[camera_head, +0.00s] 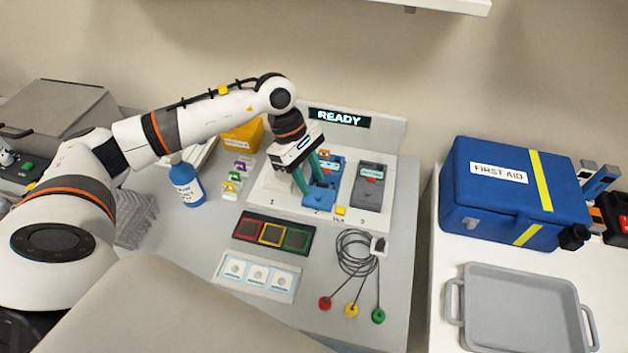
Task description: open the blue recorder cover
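The blue recorder (322,198) sits in the middle place, marked 2, of a pale stand with a lit "READY" sign (339,118) behind it. My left gripper (311,188) points down over the blue recorder, its two teal fingers apart with a gap between them. The fingertips are at or just above its left part; I cannot tell whether they touch. The gripper hides part of the recorder, and whether its cover is open or closed is unclear. A grey recorder (369,187) is in place 3. My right gripper is not in view.
In front lie a red-yellow-green panel (272,234), a white three-part tray (258,276) and coiled cables (356,256). A blue bottle (187,185) stands left. A first aid box (515,195) and a grey tray (520,310) occupy the right table.

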